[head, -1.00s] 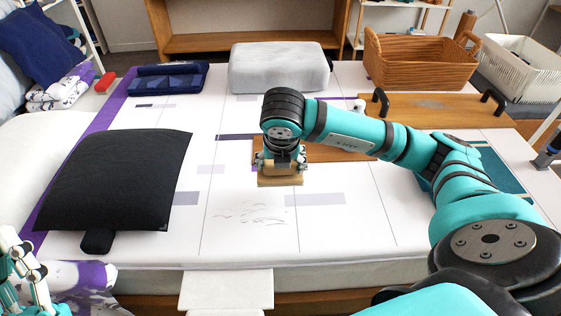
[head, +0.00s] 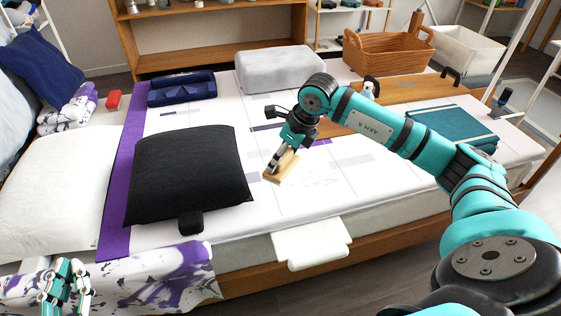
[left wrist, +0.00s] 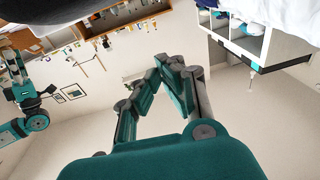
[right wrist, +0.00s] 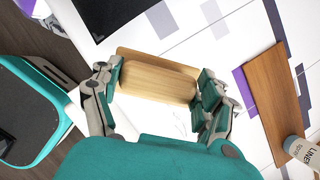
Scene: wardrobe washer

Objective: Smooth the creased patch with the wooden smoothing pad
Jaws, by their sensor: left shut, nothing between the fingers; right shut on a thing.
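The creased patch (head: 316,182) shows as faint grey lines on the white sheet, near the front edge of the bed. The wooden smoothing pad (head: 281,168) is tilted in the head view, just left of the patch. I cannot tell whether it touches the sheet. My right gripper (head: 287,155) is shut on the pad; in the right wrist view the pad's pale wooden block (right wrist: 158,80) sits between the fingers. The patch is mostly hidden there. My left gripper (head: 68,282) is shut and empty, low at the left, away from the pad.
A black cushion (head: 190,175) lies left of the pad. Behind are a grey block (head: 280,68), a blue folded item (head: 181,90) and a wicker basket (head: 388,52). A spray bottle (right wrist: 300,148) stands by a wooden board (right wrist: 272,95).

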